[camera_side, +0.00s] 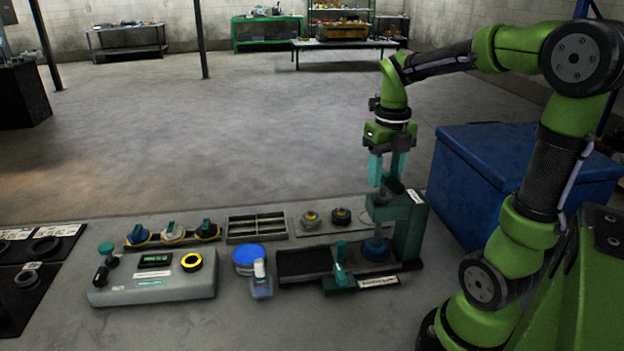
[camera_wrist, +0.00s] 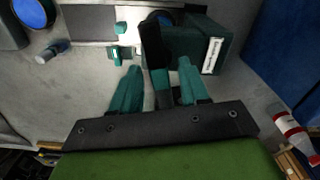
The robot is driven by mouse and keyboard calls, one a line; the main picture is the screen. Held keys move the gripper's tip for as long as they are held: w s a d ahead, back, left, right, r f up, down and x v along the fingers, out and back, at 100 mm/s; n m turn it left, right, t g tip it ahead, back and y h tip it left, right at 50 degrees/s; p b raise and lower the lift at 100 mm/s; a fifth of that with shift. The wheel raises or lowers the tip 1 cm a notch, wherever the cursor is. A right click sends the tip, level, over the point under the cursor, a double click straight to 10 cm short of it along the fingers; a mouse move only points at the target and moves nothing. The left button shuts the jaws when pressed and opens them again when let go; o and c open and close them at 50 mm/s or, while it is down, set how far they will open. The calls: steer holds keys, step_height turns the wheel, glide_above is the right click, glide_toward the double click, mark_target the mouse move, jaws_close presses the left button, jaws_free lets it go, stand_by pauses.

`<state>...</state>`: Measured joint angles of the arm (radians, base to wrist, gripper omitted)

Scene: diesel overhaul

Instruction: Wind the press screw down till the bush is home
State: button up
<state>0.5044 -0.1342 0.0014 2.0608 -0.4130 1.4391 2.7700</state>
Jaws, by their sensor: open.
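The press (camera_side: 408,225) is a dark teal frame at the right end of the bench, and it also shows in the wrist view (camera_wrist: 196,50). Its grey screw column (camera_side: 378,217) stands upright over a blue ring (camera_side: 376,250) at the base. I cannot tell how far the bush sits in. My gripper (camera_side: 386,180) points down just above the press head, with teal fingers apart. In the wrist view my gripper (camera_wrist: 157,82) has a dark bar (camera_wrist: 154,45) between and beyond its fingers; I cannot tell whether they touch it. The screw's top is partly hidden by the fingers.
A teal clamp (camera_side: 341,268) stands on the dark rail left of the press. A small bottle (camera_side: 261,280), a blue-topped pot (camera_side: 248,257) and a control box (camera_side: 155,278) are farther left. A blue chest (camera_side: 500,165) is close on the right. Behind is a slotted tray (camera_side: 256,228).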

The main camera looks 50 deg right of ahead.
steer(key=shift+r, duration=2.75)
